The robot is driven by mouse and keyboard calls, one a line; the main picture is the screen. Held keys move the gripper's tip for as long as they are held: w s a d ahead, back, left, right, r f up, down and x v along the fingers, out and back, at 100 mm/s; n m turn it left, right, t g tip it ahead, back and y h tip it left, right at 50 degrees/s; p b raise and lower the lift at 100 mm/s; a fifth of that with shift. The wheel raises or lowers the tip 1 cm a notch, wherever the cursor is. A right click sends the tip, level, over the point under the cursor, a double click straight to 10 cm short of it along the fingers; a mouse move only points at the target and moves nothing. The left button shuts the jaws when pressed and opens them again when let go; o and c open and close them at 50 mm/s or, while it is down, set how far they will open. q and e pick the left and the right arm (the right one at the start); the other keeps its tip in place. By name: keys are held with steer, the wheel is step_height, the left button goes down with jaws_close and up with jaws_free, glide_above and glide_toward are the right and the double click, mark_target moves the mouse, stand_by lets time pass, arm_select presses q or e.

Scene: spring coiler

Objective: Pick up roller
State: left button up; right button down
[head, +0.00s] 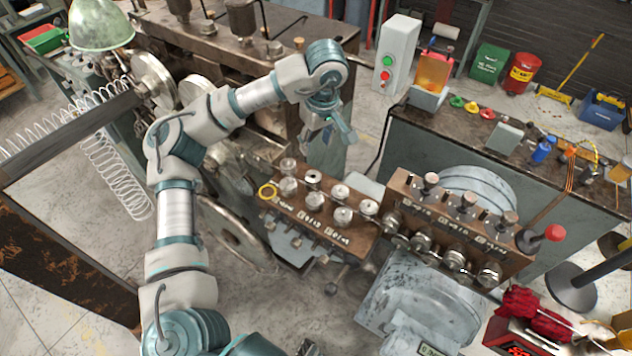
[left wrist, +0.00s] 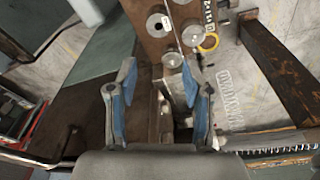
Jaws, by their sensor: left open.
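Several round metal rollers stand in two rows on a brown rack (head: 290,212). One roller (head: 312,176) is in its back row and another roller (head: 342,215) in its front row. My left gripper (head: 330,130) is above and behind this rack, open and empty, with its fingers pointing down. In the left wrist view, its two blue-padded fingers (left wrist: 160,75) are spread apart. A roller (left wrist: 172,60) shows between and just beyond the fingertips, with a second roller (left wrist: 158,25) further up. No contact with a roller shows. My right gripper is not in view.
A yellow ring (head: 267,191) is at the rack's left end. A second brown rack (head: 445,232) with rollers and knobs stands to the right. The large machine (head: 200,45) is left and behind. A workbench (head: 440,130) with small items lies behind the racks.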

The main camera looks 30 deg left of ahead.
arm_select(q)
glide_above(312, 177)
steer(key=s+d, duration=0.1)
steer(key=d, duration=0.2)
step_height(312, 177, down, 10)
steer(key=shift+s+a+r+p, duration=0.1)
steer(key=shift+s+a+p, duration=0.05)
steer(key=shift+p, duration=0.15)
steer(key=shift+a+f, duration=0.35)
steer(key=shift+f, duration=0.3)
steer(key=f, duration=0.1)
steer(key=a+f, duration=0.1)
steer(key=f, duration=0.1)
steer(key=a+f+p, duration=0.1)
steer(key=shift+w+f, duration=0.25)
steer(key=shift+w, duration=0.15)
steer(key=shift+d+f, duration=0.1)
steer(key=shift+f, duration=0.1)
steer(key=shift+d, duration=0.3)
jaws_close()
steer(key=shift+a, duration=0.15)
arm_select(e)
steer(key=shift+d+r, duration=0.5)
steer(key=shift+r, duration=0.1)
